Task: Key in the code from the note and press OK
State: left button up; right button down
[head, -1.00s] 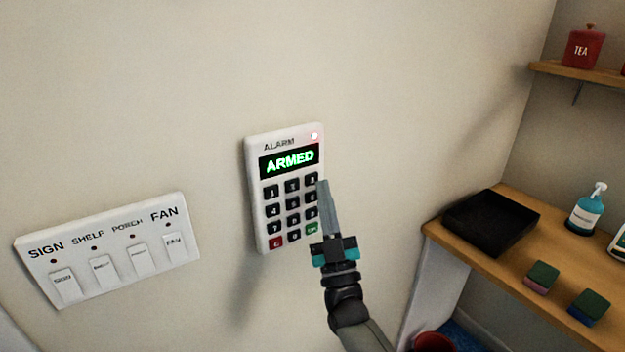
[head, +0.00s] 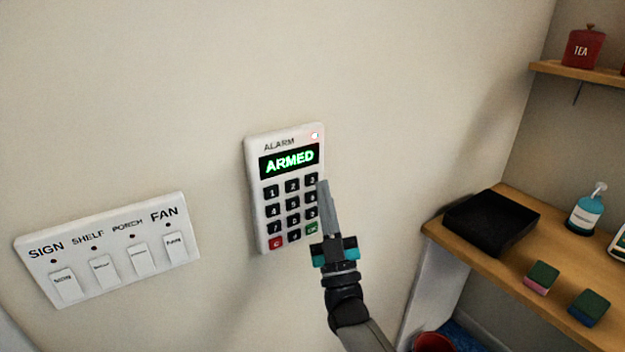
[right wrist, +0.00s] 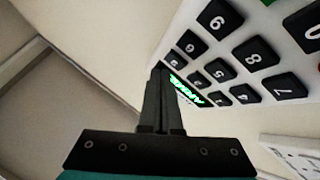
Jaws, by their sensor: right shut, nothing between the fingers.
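The alarm keypad (head: 252,190) is a white panel on the wall with black number keys, a red C key (head: 276,243) and a green OK key (head: 312,228). Its display (head: 290,161) reads ARMED in green. My right gripper (head: 324,183) is shut and empty, its fingertips at the keypad's right edge by the 3 key. In the right wrist view the shut fingers (right wrist: 160,70) point past the keys toward the display (right wrist: 186,90); I cannot tell whether they touch. The note is not in view. My left gripper is not in view.
A switch panel (head: 120,275) labelled SIGN, SHELF, PORCH and FAN is on the wall at left. At right a wooden shelf (head: 500,265) holds a black tray (head: 490,222), a soap bottle (head: 585,212) and two sponges (head: 542,278). The wall above the keypad is clear.

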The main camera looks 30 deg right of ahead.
jog(key=shift+w, duration=0.15)
jog(key=shift+w, duration=0.3)
jog(key=shift+w+b, duration=0.35)
dwell(0.7)
jog(key=shift+s, duration=0.15)
jog(key=shift+s+p, duration=0.45)
jog(key=shift+s, duration=0.2)
jog(key=s+p, duration=0.2)
jog(key=s, duration=0.3)
jog(key=shift+d+p, duration=0.2)
jog(key=shift+p, duration=0.1)
